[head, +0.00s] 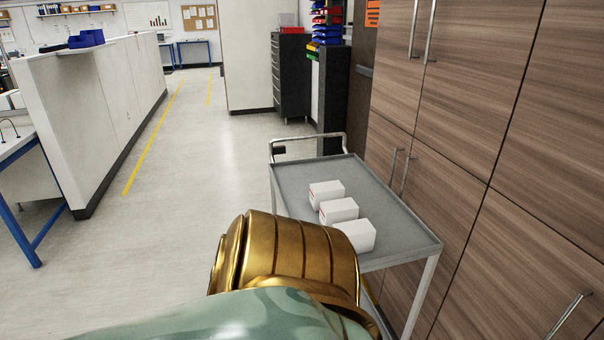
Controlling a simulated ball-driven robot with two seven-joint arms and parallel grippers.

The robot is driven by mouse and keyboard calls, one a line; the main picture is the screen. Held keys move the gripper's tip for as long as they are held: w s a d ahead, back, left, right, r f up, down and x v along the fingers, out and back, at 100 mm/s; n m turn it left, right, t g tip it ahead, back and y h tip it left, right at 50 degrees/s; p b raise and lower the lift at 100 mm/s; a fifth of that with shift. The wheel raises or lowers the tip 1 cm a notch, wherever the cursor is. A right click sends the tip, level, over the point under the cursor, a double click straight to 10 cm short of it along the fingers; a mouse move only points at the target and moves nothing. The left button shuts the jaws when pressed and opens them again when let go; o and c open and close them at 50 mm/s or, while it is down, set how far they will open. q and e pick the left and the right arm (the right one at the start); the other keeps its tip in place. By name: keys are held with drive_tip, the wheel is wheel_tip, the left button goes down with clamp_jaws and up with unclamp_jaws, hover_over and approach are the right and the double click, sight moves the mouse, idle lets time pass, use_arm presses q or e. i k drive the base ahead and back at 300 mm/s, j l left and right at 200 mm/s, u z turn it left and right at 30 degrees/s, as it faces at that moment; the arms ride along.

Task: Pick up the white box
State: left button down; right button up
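Three white boxes lie in a slanted row on the grey top of a metal cart (300,180). The far white box (327,194) has a red mark on its left end. The middle white box (339,211) shows a similar red mark. The near white box (356,235) is partly hidden behind a gold and pale green arm part of mine. Neither gripper shows; I cannot tell from this view whether one is hidden behind the arm part.
Wood-panelled cabinets (500,150) with metal handles stand close along the cart's right side. The cart has a push handle (310,137) at its far end. A white partition (90,110) stands at the left. The grey floor between is clear.

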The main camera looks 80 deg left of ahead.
sight(341, 210)
drive_tip(key=u, duration=2.5)
